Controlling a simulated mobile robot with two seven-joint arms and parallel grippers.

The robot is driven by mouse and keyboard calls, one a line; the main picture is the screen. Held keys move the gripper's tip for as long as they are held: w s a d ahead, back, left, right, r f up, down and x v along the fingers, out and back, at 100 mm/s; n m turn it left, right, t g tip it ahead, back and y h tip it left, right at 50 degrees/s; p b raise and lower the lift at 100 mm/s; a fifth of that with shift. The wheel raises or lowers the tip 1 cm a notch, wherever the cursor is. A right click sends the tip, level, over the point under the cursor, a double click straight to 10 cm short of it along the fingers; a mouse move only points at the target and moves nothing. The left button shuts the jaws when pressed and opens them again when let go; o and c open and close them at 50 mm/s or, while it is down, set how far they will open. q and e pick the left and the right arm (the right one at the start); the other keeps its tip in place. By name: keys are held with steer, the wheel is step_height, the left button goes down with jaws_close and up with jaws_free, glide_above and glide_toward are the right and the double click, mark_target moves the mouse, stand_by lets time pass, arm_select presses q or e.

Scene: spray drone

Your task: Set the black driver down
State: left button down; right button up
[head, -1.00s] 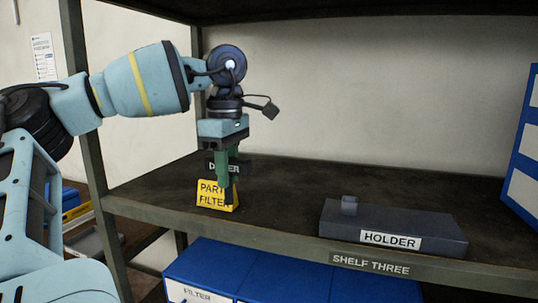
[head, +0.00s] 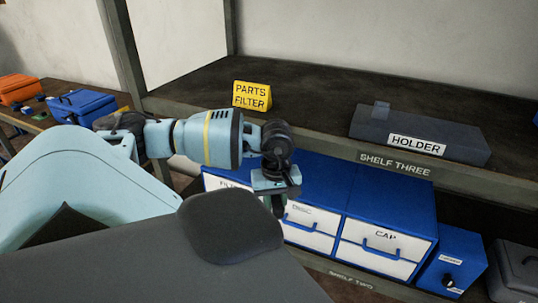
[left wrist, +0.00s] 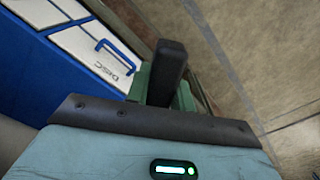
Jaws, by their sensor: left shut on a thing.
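My left gripper (head: 278,206) hangs in front of the blue drawers, below the edge of shelf three; its fingertips are partly hidden behind a dark rounded part of my body. In the left wrist view its green fingers are shut on the black driver (left wrist: 169,65), which shows as a dark upright block beyond the gripper's front edge. The driver's lower end is out of sight, and I cannot make the driver out in the head view. My right gripper is in neither view.
Blue drawers (head: 385,210) stand below. A blue case (head: 82,106) and an orange case (head: 18,88) are on a table at left.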

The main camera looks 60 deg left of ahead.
arm_select(q)
steer(key=s+d+f+m, duration=0.1)
steer(key=d+f+m, duration=0.5)
steer(key=d, duration=0.5)
steer(key=d+f+m, duration=0.6)
steer(key=d+m, duration=0.1)
steer(key=d, duration=0.4)
steer(key=shift+s+d, duration=0.35)
steer(key=shift+f, duration=0.1)
